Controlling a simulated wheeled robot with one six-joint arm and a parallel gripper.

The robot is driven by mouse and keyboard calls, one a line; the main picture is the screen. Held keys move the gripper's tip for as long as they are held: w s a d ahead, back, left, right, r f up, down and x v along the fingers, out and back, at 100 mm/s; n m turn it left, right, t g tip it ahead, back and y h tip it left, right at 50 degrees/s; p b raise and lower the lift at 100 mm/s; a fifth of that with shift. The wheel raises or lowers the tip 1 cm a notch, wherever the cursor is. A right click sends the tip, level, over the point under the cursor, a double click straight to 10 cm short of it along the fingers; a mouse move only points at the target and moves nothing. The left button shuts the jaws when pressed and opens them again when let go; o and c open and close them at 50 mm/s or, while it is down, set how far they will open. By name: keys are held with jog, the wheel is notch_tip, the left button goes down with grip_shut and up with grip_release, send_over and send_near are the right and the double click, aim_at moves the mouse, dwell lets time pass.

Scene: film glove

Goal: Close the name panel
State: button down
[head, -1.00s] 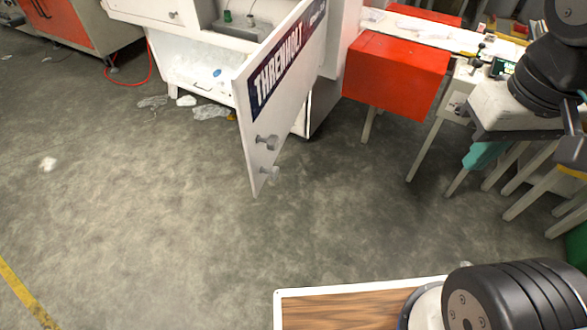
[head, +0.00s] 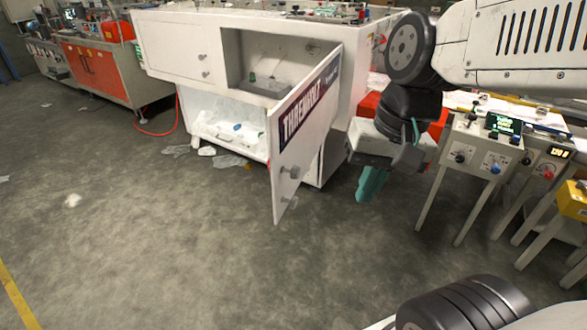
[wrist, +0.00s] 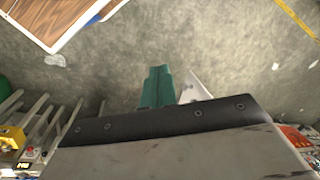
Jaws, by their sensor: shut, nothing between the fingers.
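The name panel (head: 305,130) is a white door with a dark "THRENHOLT" label and two grey knobs near its lower free end. It stands swung open from a white cabinet (head: 160,45), whose compartment (head: 280,60) shows behind it. My gripper (head: 370,185) has teal fingers, shut and empty, pointing down. In the head view it is to the right of the panel, with a visible gap between them. In the wrist view the shut fingers (wrist: 157,88) show over the floor, and a white piece, probably the panel (wrist: 191,87), shows just right of them.
A red box (head: 369,103) is partly hidden behind my arm. Control boxes on legs (head: 480,145) stand to the right. Crumpled clear plastic (head: 228,161) lies near the cabinet's foot. A red cable (head: 150,131) lies at left.

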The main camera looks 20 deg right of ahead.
jog(key=w+d+f+m+t+y, duration=0.25)
jog(key=w+d+f+m, duration=0.2)
jog(key=w+m, duration=0.6)
jog(key=w+d+f+m+t+y, duration=0.2)
jog(key=w+d+f+m+t, duration=0.3)
jog(key=w+m, duration=0.55)
jog(key=m+g, duration=0.1)
jog(key=g, duration=0.2)
send_near(300, 170)
jog(key=shift+t, duration=0.25)
jog(key=x, duration=0.6)
jog(key=shift+s+f, duration=0.25)
jog(key=shift+w, duration=0.1)
